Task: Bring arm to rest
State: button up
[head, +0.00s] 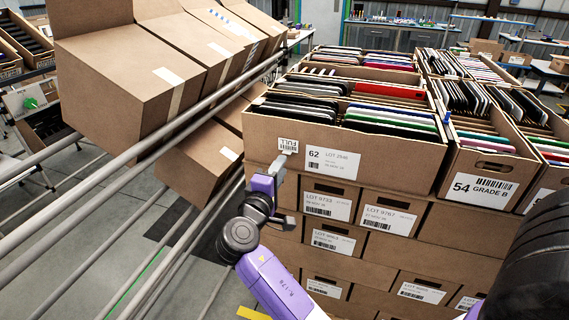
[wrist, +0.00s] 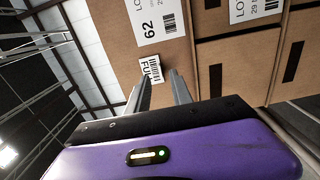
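My arm, purple and black, reaches up from the bottom of the head view. My gripper (head: 279,163) is at the left front of the upper carton (head: 397,160) marked 62, just below a small white FULL label (head: 288,145). In the wrist view, my gripper (wrist: 161,76) has its two grey fingers apart with nothing seen between them but carton. The FULL label (wrist: 150,69) shows there beside the left fingertip, on the carton front. I cannot tell whether the fingertips touch the carton.
Cartons of thin devices stand stacked ahead, with carton 54 (head: 484,180) at right. On the left, large closed cartons (head: 131,84) lie tilted on a sloping rail rack (head: 88,184) close to my arm. Grey floor shows below the rails. Workbenches stand behind.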

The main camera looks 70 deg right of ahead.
jog(key=a, duration=0.8)
jog(key=shift+s+a+p, duration=0.15)
jog(key=shift+s+p, duration=0.2)
dwell(0.6)
